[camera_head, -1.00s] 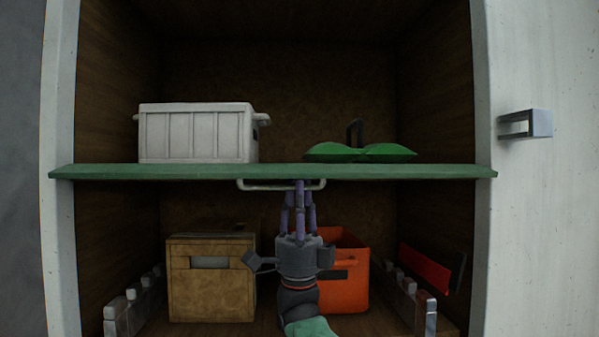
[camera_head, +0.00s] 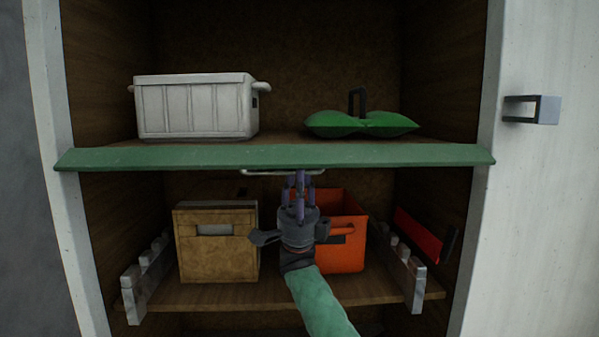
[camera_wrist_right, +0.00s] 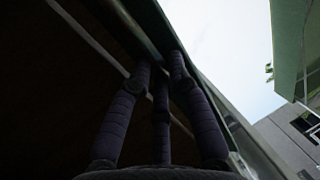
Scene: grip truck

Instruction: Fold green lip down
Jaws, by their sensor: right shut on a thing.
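The green lip (camera_head: 200,158) runs across the full width of the cabinet along the front edge of the upper shelf. A thin metal handle (camera_head: 258,173) hangs under its middle. My right gripper (camera_head: 300,174) reaches up from below, its purple fingers shut on the handle. In the right wrist view the fingers (camera_wrist_right: 160,72) meet at a bar under the lip's edge; the exact contact is dark. My left gripper is not in view.
A white crate (camera_head: 195,108) and a green bag (camera_head: 360,124) sit on the upper shelf. Below are a brown box (camera_head: 217,255), an orange bin (camera_head: 343,256) behind my arm, and grey racks at both sides. A door with a handle (camera_head: 532,110) stands at right.

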